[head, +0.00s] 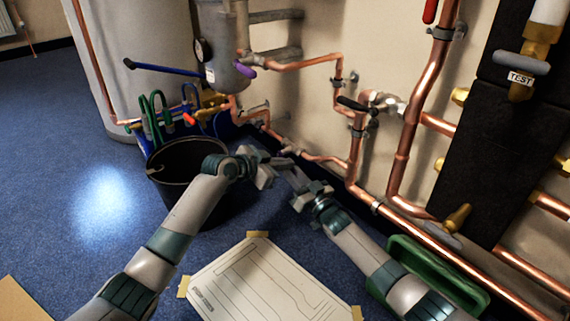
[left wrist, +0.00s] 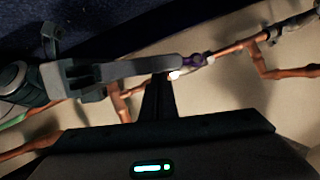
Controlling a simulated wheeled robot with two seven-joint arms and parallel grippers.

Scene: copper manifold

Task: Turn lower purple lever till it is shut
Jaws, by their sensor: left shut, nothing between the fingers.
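A purple lever (left wrist: 195,61) shows in the left wrist view, on a copper pipe beside a pale fitting. My left gripper (head: 286,162) is shut and empty, low by the wall pipes. Its dark closed fingers (left wrist: 158,78) point toward the purple lever in the left wrist view; I cannot tell whether they touch it. My right gripper (head: 294,177) is close beside it in the head view. A long grey finger of the right gripper (left wrist: 125,72) reaches near the lever; its opening is unclear. In the head view the grippers obscure the lower lever's area. Another purple lever (head: 243,70) sits higher, under the grey vessel.
A black bucket (head: 165,185) stands left of my left gripper. Copper pipes (head: 405,140) run along the wall. A black-handled valve (head: 352,104) is above the grippers. A taped paper sheet (head: 262,285) and a green tray (head: 410,262) are in front.

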